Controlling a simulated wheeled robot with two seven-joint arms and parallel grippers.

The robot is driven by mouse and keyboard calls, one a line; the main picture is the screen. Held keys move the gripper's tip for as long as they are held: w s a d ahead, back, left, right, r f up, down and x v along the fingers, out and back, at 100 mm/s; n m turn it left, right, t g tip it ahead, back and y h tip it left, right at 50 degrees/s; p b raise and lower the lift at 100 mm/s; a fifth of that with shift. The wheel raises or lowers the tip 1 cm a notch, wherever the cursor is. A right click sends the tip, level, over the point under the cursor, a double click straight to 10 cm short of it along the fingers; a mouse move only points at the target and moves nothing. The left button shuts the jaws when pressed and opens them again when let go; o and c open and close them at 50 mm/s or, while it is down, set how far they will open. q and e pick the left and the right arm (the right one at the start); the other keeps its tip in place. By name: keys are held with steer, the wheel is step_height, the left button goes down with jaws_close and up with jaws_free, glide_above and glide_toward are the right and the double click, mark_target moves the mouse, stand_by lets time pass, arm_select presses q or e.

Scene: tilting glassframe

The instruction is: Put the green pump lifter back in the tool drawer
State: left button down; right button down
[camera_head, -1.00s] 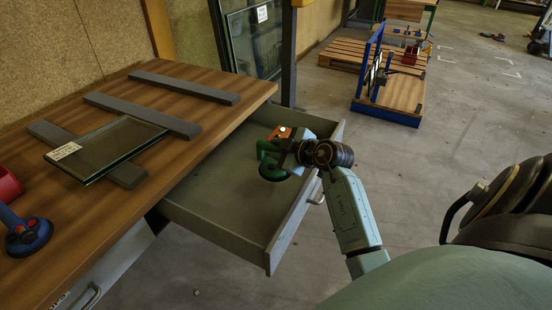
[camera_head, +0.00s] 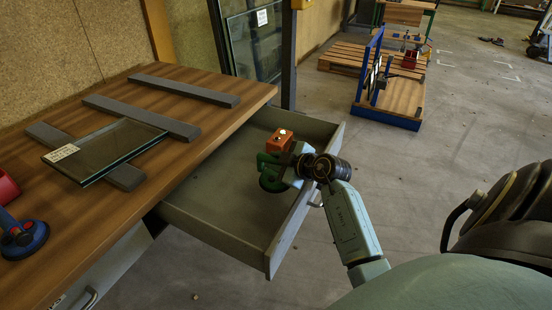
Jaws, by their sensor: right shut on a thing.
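The green pump lifter (camera_head: 270,178) is in the head view, over the inside of the open tool drawer (camera_head: 215,207). My right gripper (camera_head: 284,168) is shut on it, reaching in across the drawer's front wall. The gripper partly hides the lifter, and I cannot tell whether the lifter touches the drawer floor. The drawer is pulled out from under the wooden workbench (camera_head: 190,92). My left gripper is not in view.
An orange-red box (camera_head: 279,138) is in the drawer, close behind the gripper. A glass pane (camera_head: 108,150) lies on dark bars on the bench. A blue and red suction lifter (camera_head: 24,236) stands at the bench's left. The drawer's near part is empty.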

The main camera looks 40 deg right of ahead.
steer(key=shift+f, duration=0.1)
steer(key=c, duration=1.2)
jaws_free()
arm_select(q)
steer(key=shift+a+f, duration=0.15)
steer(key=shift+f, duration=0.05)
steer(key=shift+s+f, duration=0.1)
arm_select(e)
steer(key=shift+r, duration=0.3)
steer(key=shift+s+r, duration=0.15)
steer(key=shift+r, duration=0.15)
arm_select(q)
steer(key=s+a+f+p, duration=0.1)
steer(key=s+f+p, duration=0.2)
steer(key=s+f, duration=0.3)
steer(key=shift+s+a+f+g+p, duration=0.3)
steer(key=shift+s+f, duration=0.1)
arm_select(e)
steer(key=shift+v, duration=5.9)
